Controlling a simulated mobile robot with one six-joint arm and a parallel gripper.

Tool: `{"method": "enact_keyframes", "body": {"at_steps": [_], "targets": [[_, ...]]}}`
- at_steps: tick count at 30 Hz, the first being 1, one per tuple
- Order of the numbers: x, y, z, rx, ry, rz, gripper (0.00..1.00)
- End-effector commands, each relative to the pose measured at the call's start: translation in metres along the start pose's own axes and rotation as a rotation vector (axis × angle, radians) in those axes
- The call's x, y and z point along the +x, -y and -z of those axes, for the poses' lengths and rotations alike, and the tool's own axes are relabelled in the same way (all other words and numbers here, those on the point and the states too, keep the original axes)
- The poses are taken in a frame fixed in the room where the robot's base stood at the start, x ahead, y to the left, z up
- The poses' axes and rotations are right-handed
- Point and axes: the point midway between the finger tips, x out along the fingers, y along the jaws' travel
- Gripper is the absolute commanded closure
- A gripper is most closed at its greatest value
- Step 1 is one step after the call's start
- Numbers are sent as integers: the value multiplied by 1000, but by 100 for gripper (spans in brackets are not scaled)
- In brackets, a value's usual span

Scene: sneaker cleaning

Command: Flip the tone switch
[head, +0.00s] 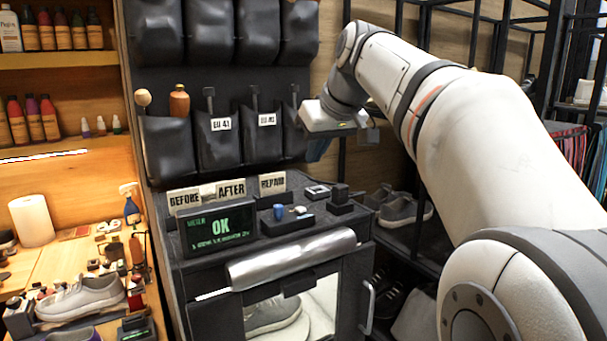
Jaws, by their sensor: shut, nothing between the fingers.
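My gripper (319,148) hangs at the end of my arm, in front of the black hanging pockets and above the right part of the black cabinet top. Its fingers are small and partly hidden here, and they look shut and empty. On the cabinet top below it are a small box with a white face (316,191) and a black block with an upright part (340,196). I cannot tell which small part is the tone switch. A display (216,226) reading OK in green stands at the left of the cabinet top.
Cards (231,188) reading BEFORE, AFTER and REPAIR stand behind the display. A dark tray (285,220) holds a blue cup and small pieces. A silver roll (292,259) crosses the cabinet front above a window showing a shoe. A black rack with grey shoes (405,208) stands at right.

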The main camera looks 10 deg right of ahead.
Motion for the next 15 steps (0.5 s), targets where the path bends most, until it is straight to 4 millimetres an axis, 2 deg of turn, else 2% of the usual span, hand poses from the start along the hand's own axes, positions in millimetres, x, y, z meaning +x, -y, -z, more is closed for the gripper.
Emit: {"method": "enact_keyframes", "body": {"at_steps": [13,15], "targets": [[91,-5,-2,10,5,-5,100],[97,-5,-13,12,3,-6,100]]}}
